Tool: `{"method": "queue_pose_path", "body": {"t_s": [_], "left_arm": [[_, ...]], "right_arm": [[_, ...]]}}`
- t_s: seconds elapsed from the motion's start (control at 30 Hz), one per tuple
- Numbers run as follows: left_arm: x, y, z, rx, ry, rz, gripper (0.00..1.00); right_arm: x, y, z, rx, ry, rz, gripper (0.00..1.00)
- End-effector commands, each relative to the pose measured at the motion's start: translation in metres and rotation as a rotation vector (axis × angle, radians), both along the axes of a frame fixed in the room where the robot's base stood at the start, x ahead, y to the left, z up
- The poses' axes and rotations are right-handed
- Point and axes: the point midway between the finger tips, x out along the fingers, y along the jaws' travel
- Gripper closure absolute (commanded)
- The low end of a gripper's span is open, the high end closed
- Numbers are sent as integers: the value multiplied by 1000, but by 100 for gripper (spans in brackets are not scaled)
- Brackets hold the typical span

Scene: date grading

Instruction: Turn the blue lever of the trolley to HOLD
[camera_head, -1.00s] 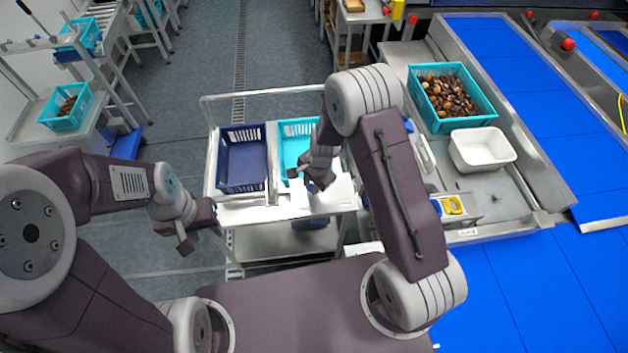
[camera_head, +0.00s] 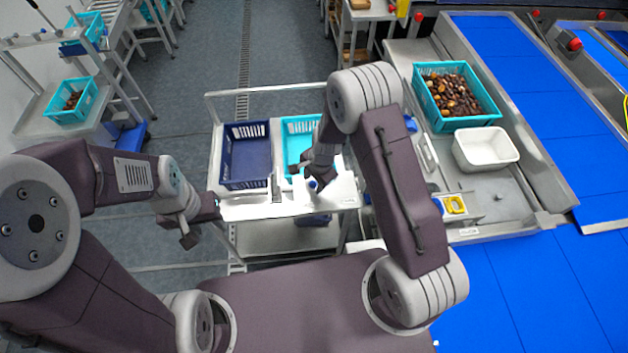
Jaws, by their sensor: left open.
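The trolley (camera_head: 342,198) stands in front of me with a white front ledge. A small blue knob (camera_head: 313,184), which looks like the lever's end, shows on this ledge. The lever's markings are too small to read. My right gripper (camera_head: 303,174) is over the ledge, close beside the blue knob. Whether it touches the knob, and whether its jaws are open or shut, I cannot tell. My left gripper (camera_head: 194,236) is open and empty, left of the trolley's front corner.
On the trolley are an empty dark blue crate (camera_head: 246,181) and a turquoise crate (camera_head: 290,128), partly hidden by my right arm. To the right, a crate of dates (camera_head: 478,122) and a white tub (camera_head: 486,147) stand on a metal bench (camera_head: 495,190) beside blue belts.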

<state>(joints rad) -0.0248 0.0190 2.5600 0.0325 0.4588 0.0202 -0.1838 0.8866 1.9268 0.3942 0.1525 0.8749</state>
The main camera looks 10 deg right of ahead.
Motion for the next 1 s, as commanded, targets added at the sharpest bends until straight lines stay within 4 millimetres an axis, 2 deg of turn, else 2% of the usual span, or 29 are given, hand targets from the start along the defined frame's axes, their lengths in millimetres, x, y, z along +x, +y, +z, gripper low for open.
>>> {"method": "queue_pose_path", "body": {"t_s": [0.13, 0.4, 0.5, 0.63, 1.0], "left_arm": [[0, 0, 1, 0, 0, 0, 57], [0, 0, -2, 0, 0, 0, 57], [0, 0, -4, 0, 0, 0, 57], [0, 0, -5, 0, 0, 0, 57], [0, 0, -4, 0, 0, 0, 57]], "right_arm": [[-1, -1, 10, 1, 0, 1, 54], [-10, -6, 66, 0, -5, 1, 54], [-13, -7, 80, 1, -4, 1, 54], [-15, -8, 88, 0, -1, 0, 54], [-15, -8, 89, 0, 0, 0, 54]]}}
